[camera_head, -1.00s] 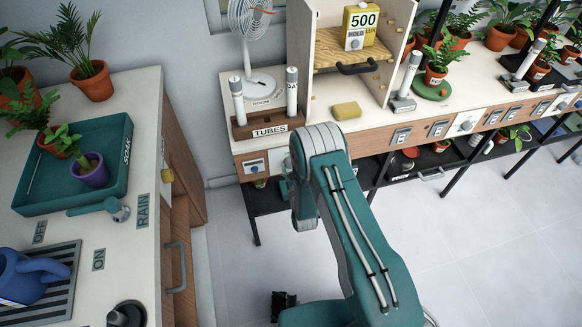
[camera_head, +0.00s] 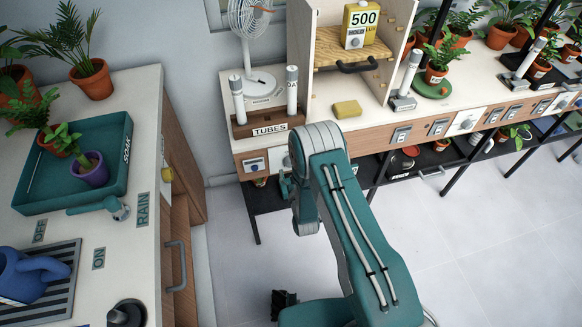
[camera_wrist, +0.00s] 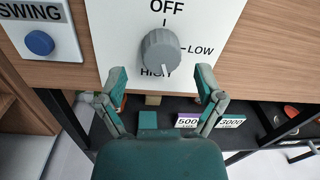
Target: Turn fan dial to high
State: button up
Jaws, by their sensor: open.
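The fan dial (camera_wrist: 160,50) is a round grey knob on a white plate (camera_wrist: 112,40) marked OFF above, LOW at right and HIGH below. I cannot clearly tell which mark its pointer faces. My gripper (camera_wrist: 161,74) is open, with one teal finger to each lower side of the knob and a gap on both sides. Nothing is held. In the head view the white fan (camera_head: 252,35) stands on the bench at the back, and my arm hides the dial.
A SWING plate with a blue button (camera_wrist: 40,43) is left of the dial. A dark shelf (camera_wrist: 160,105) with small labelled boxes lies below.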

jog(key=v, duration=1)
jog(key=shift+s, duration=0.15)
